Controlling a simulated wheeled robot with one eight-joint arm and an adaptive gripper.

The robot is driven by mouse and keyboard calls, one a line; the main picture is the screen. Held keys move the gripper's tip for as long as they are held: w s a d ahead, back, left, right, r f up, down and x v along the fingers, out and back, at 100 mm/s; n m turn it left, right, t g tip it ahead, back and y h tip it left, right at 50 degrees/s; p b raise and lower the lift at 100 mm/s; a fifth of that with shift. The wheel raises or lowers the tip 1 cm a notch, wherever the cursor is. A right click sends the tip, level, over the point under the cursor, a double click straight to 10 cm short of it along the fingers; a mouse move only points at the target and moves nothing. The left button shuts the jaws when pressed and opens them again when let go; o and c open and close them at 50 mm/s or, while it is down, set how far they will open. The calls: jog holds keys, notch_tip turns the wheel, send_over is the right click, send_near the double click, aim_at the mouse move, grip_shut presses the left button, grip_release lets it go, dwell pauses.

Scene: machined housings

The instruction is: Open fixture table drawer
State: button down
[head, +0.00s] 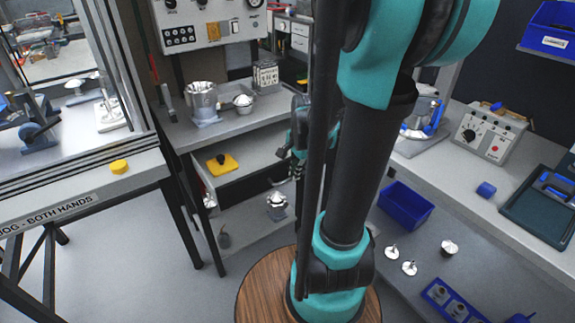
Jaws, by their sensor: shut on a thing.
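The fixture table (160,134) stands left of centre, with a grey top. Below its top is the drawer (258,153), a light grey surface with a dark front face. A yellow block with a black knob (222,164) rests at its left. My gripper (296,172), small and partly hidden behind my own arm, is at the right end of the drawer front. It is shut on the drawer handle, though the contact itself is mostly hidden.
A metal pot (203,100) and a silver domed part (243,102) stand on the fixture table. A lower shelf (240,228) holds a metal part (276,206). A bench with a blue bin (405,208) lies at right. Floor (140,260) is clear at lower left.

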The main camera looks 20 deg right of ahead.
jog(key=shift+s+d, duration=0.15)
jog(key=shift+s, duration=0.3)
jog(key=c, duration=1.6)
grip_release()
jog(key=shift+r, duration=0.1)
notch_tip(320, 180, up, 12)
jog(key=s, duration=0.2)
jog(key=shift+d+f, duration=0.2)
jog(key=shift+d, duration=0.15)
jog(key=s+a+f+n+t, duration=0.1)
jog(key=s+a+f+n, duration=0.1)
jog(key=f+n, duration=0.5)
jog(key=s+a+f+n+t, duration=0.1)
jog(key=s+a+f+n, duration=0.1)
jog(key=f+n, duration=0.5)
jog(key=shift+s+a+n+h, duration=0.3)
jog(key=shift+s+a, duration=0.1)
jog(key=shift+s, duration=0.4)
